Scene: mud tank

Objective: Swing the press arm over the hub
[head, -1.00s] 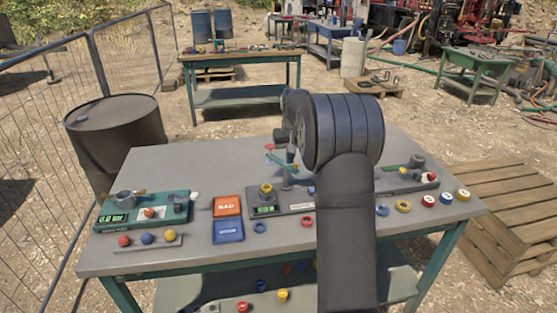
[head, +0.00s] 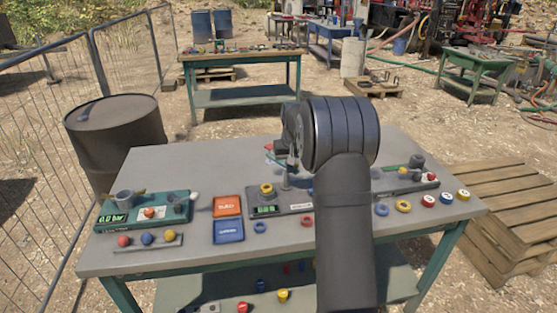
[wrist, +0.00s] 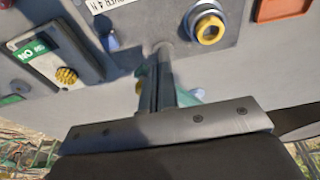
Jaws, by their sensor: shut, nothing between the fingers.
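In the head view, the yellow-topped hub (head: 266,189) stands on the grey middle unit (head: 295,207), and it shows in the wrist view as a yellow ring (wrist: 209,29) in a grey collar. A teal bar (head: 274,158) with a red end lies just behind my gripper; it looks like the press arm, and most of it is hidden. Teal parts (wrist: 190,96) also show behind my fingers in the wrist view. My gripper (wrist: 162,52) is shut and empty, beside the hub and apart from it. Whether it touches the bar I cannot tell.
A teal gauge unit (head: 148,212) stands at the left, with several coloured balls in front. An orange box (head: 227,206) and a blue box (head: 229,231) lie left of the hub. Another unit (head: 415,181) and several coloured rings are at the right. The table's back left is clear.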

